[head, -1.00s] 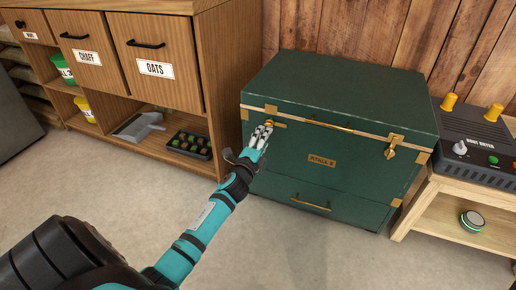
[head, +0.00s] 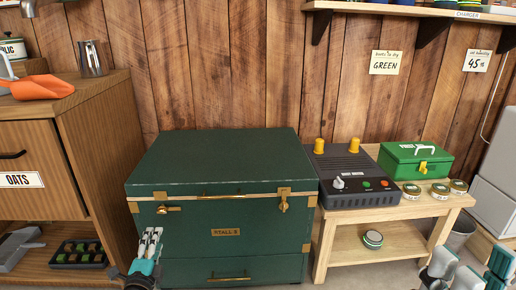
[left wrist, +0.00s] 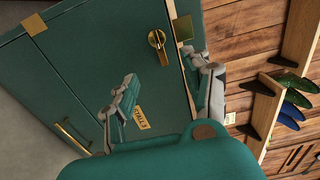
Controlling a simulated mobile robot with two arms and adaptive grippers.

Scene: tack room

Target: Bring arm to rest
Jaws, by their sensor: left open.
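The green chest (head: 225,160) stands on the floor against the plank wall, lid down. A brass left latch (head: 168,209) lies sideways on its front and a right latch (head: 284,205) hangs down. My left gripper (head: 148,243) is in front of the chest's lower left, below the left latch. In the left wrist view its fingers (left wrist: 165,97) are apart with nothing between them, and the left latch (left wrist: 157,40) shows beyond. My right gripper (head: 465,272) is at the bottom right corner, partly cut off; its opening is unclear.
A wooden cabinet (head: 105,140) with an orange scoop (head: 42,88) stands at left. At right a low wooden table (head: 335,222) holds a dark boot dryer (head: 352,178), a green first aid box (head: 415,160) and several tins. A shelf (head: 400,9) hangs above.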

